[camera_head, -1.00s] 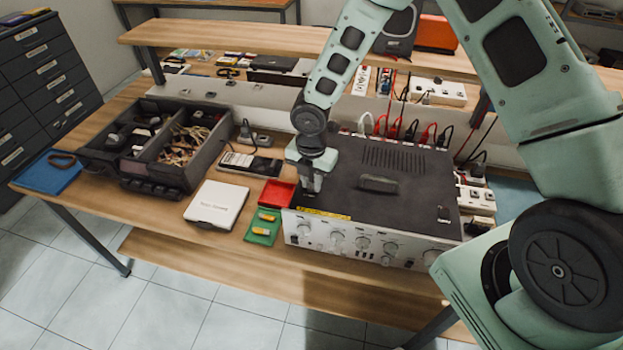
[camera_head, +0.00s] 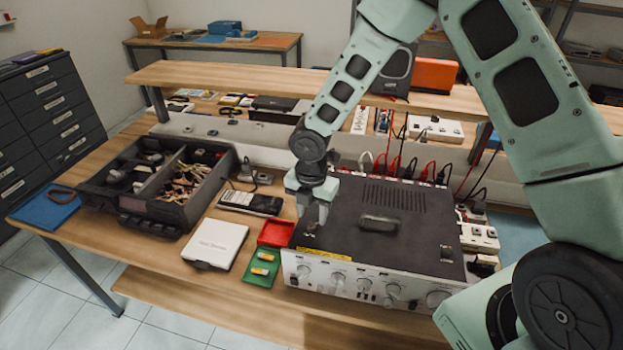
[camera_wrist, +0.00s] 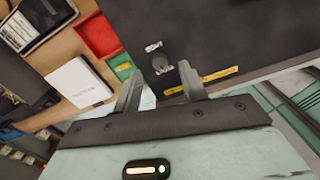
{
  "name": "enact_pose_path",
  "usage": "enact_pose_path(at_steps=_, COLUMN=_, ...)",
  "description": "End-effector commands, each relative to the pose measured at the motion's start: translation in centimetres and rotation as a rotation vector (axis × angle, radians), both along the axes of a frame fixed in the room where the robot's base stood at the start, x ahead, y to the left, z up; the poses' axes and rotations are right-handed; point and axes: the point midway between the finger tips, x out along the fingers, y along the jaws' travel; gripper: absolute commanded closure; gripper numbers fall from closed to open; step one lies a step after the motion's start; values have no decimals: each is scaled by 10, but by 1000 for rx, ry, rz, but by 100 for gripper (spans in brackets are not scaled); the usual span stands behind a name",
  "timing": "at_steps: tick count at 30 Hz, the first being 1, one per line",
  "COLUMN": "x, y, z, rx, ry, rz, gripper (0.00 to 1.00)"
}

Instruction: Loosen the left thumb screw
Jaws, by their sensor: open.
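The left thumb screw is a small dark, round knob on the top panel of the grey-black instrument case (camera_head: 400,215), near its front left corner. In the wrist view this thumb screw (camera_wrist: 160,64) appears between the two fingertips, with a silvery piece just beyond it. My gripper (camera_head: 312,216) points down over that corner. In the wrist view my gripper (camera_wrist: 160,72) is open, one finger on each side of the screw. I cannot tell whether either finger touches it. Another screw (camera_head: 446,252) stands near the case's front right corner.
A black handle (camera_head: 380,223) rises from the case top. A red tray (camera_head: 275,233), a green tray (camera_head: 250,280) and a white box (camera_head: 215,243) lie left of the case. Cables and a shelf (camera_head: 230,78) are behind. Bare wood shows in front of the white box.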

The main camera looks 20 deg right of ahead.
Motion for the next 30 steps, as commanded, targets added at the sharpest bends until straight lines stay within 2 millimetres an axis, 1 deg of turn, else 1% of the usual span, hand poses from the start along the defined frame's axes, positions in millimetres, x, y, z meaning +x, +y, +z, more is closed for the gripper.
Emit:
enact_pose_path(at_steps=1, x=2, y=-1, z=12, rx=0, ry=-6, rz=-4, gripper=58)
enact_pose_path(at_steps=9, x=2, y=-1, z=76, rx=0, ry=-7, rz=-3, gripper=58)
enact_pose_path(at_steps=12, x=2, y=-1, z=98, rx=0, ry=-7, rz=-3, gripper=58)
enact_pose_path(at_steps=15, x=1, y=-1, z=116, rx=-2, ry=-4, rz=-2, gripper=58)
enact_pose_path(at_steps=18, x=1, y=-1, z=129, rx=-1, ry=-4, rz=-2, gripper=58)
enact_pose_path(at_steps=21, x=1, y=0, z=138, rx=0, ry=-3, rz=-2, gripper=58)
enact_pose_path(at_steps=24, x=0, y=0, z=142, rx=-1, ry=-1, rz=0, gripper=58)
enact_pose_path(at_steps=30, x=0, y=0, z=143, rx=-1, ry=-1, rz=0, gripper=58)
